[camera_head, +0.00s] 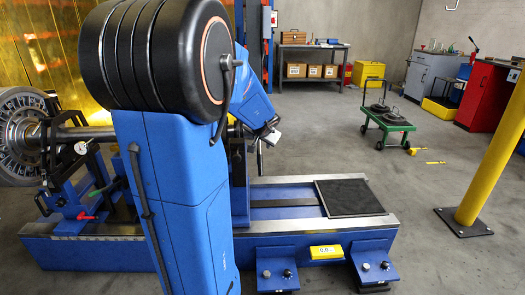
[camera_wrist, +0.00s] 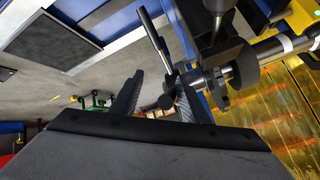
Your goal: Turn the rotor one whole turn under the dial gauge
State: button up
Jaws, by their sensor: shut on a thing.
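The rotor (camera_head: 22,140), a bladed grey disc on a horizontal steel shaft (camera_head: 90,132), stands at the left edge of the head view. A small white dial gauge (camera_head: 81,147) sits below the shaft beside it. My arm hides the middle of the shaft. In the wrist view the shaft end (camera_wrist: 270,50) with dark collars comes in from the right, beside a metal bar handle (camera_wrist: 150,35) and a dark round knob (camera_wrist: 167,101). My gripper (camera_wrist: 157,92) is shut on the handle near the knob; the exact contact is unclear. The rotor is not recognisable in the wrist view.
The blue machine bed (camera_head: 275,190) carries a black mat (camera_head: 348,197) at its right end. A yellow post (camera_head: 495,150) stands at right, and a green cart (camera_head: 388,122) behind.

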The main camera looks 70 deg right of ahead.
jog(key=s+a+r, duration=0.2)
jog(key=a, duration=0.5)
jog(key=s+a+r, duration=0.2)
jog(key=a, duration=0.5)
jog(key=shift+s, duration=0.25)
dwell(1.2)
jog(key=shift+f, duration=0.1)
jog(key=shift+a, duration=0.1)
jog(key=v, duration=1.7)
jog(key=shift+r, duration=0.2)
jog(key=shift+a, duration=0.1)
